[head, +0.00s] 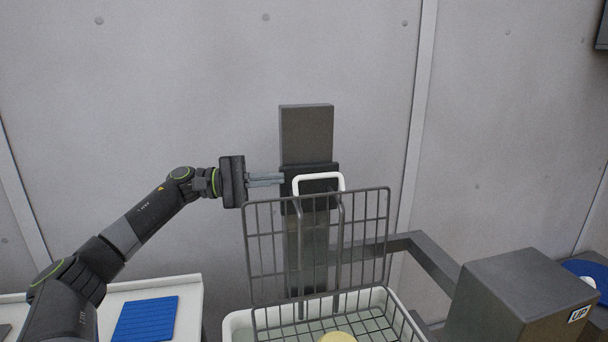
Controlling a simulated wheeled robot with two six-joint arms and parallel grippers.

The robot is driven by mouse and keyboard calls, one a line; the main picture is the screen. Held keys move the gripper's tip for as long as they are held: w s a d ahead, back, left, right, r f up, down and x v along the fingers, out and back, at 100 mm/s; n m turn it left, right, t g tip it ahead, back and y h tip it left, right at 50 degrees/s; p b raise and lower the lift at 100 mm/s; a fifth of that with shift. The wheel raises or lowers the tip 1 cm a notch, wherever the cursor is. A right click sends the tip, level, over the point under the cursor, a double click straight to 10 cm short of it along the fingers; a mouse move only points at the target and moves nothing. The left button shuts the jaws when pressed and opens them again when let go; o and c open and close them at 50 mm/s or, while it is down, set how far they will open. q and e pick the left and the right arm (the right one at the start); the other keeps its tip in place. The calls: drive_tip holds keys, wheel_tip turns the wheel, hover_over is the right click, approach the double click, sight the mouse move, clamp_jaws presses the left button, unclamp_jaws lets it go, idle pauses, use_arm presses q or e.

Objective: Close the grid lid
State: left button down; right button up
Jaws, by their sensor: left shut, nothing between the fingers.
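The grid lid (264,254) is a dark wire grid with a white handle (319,176) at its top. It stands raised, close to upright, over a white basket (237,321) with a dark wire grid inside. A pale yellow round thing (338,337) shows in the basket at the bottom edge of the view. My left gripper (281,180) is shut and empty, its fingers pointing right, just left of the handle near the lid's top. I cannot tell whether it touches the lid. My right gripper is not in view.
A dark grey post with a block (306,133) stands behind the lid. A grey arm bar (433,262) runs right to a grey box (520,290) marked UP. A white table (188,291) with a blue mat (146,318) is at lower left. A blue round thing (590,272) is at far right.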

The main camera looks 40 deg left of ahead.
sight(305, 177)
use_arm(q)
drive_tip(key=shift+p+x, duration=1.6)
drive_tip(key=shift+x, duration=2.1)
